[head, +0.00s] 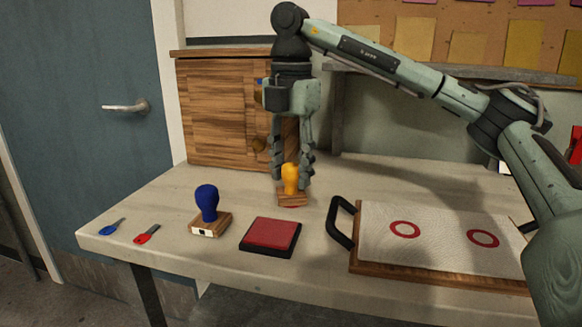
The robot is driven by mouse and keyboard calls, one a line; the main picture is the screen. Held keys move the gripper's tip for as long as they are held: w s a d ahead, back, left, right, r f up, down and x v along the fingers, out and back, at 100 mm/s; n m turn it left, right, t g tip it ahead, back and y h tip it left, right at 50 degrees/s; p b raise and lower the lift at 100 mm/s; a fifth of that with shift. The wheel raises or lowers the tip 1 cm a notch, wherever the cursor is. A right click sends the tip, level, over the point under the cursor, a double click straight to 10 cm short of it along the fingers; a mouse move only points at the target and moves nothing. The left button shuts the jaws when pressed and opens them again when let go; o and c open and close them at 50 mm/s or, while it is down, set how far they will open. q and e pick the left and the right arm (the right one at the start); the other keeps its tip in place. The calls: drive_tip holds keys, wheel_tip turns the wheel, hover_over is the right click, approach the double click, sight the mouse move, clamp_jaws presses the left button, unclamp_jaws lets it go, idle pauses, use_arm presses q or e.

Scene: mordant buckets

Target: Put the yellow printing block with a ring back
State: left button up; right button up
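The yellow printing block (290,178) has a yellow knob handle on a small wooden base, with a little red along its lower edge. It is upright above the back middle of the table, behind the red ink pad (271,234). My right gripper (291,181) points straight down, its fingers on either side of the yellow handle, and looks shut on it. I cannot tell whether the base touches the table. The block's underside and its ring are hidden. My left gripper is not in view.
A blue-handled block (208,206) stands left of the ink pad. Blue (111,227) and red (147,235) small tools lie at the left edge. A cloth-covered board (440,220) with two red rings lies right. A wooden cabinet (222,110) stands behind.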

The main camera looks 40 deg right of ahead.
sight(290, 165)
drive_tip(key=shift+o, duration=0.6)
drive_tip(key=shift+r, duration=0.1)
drive_tip(key=shift+r, duration=0.15)
wheel_tip(290, 165, up, 4)
drive_tip(key=shift+r+p, duration=0.25)
drive_tip(key=shift+p, duration=0.35)
wheel_tip(290, 165, up, 6)
drive_tip(key=shift+f+p, duration=0.2)
drive_tip(key=shift+p, duration=0.35)
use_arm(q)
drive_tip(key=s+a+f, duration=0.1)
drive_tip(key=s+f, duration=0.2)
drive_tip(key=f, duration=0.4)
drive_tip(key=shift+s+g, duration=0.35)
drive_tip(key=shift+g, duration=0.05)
use_arm(e)
drive_tip(key=shift+r, duration=0.85)
